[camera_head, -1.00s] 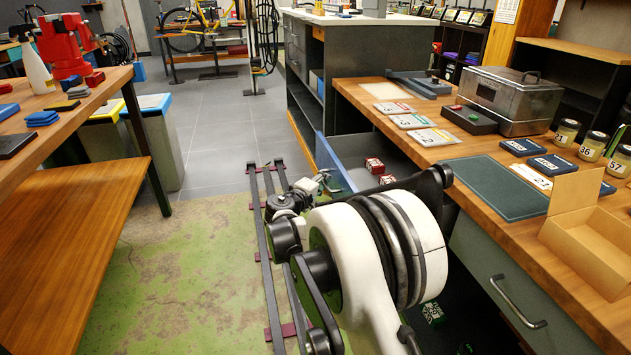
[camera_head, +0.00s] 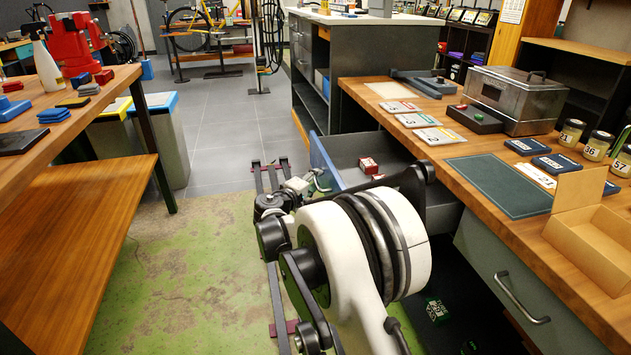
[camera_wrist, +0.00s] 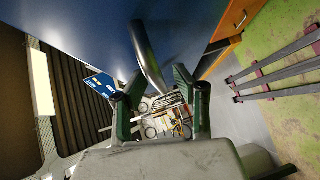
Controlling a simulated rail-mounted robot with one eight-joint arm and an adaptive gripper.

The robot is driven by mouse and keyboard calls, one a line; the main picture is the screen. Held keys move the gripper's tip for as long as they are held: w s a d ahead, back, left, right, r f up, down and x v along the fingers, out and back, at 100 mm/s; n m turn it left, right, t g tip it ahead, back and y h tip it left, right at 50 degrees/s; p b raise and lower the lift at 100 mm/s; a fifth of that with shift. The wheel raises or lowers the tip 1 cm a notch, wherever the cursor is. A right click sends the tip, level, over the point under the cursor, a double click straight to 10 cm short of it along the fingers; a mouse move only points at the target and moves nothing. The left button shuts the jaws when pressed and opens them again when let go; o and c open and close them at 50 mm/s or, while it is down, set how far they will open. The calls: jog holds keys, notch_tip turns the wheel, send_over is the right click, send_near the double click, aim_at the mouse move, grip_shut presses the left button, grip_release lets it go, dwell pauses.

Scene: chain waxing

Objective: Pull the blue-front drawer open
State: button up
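The blue-front drawer (camera_head: 325,163) stands well out from the workbench in the head view, its grey inside showing. Its blue front (camera_wrist: 85,25) fills the top of the wrist view. The curved metal handle (camera_wrist: 146,55) reaches down from that front between the two green-grey fingers of my gripper (camera_wrist: 157,100). The fingers are spread, with visible gaps beside the handle; firm contact cannot be made out. In the head view my gripper (camera_head: 312,185) is small, at the outer side of the drawer front, partly hidden by my arm.
Red boxes (camera_head: 368,165) lie in the drawer. The wooden workbench (camera_head: 435,155) is on the right, with a grey drawer (camera_head: 500,275) below. A wooden table (camera_head: 75,245) stands left. Floor rails (camera_head: 273,290) run beside my arm; the green floor (camera_head: 180,270) between is clear.

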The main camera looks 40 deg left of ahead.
jog(key=s+r, duration=0.1)
jog(key=s, duration=1.1)
jog(key=shift+d+r, duration=0.4)
jog(key=shift+d, duration=0.05)
jog(key=shift+w, duration=0.1)
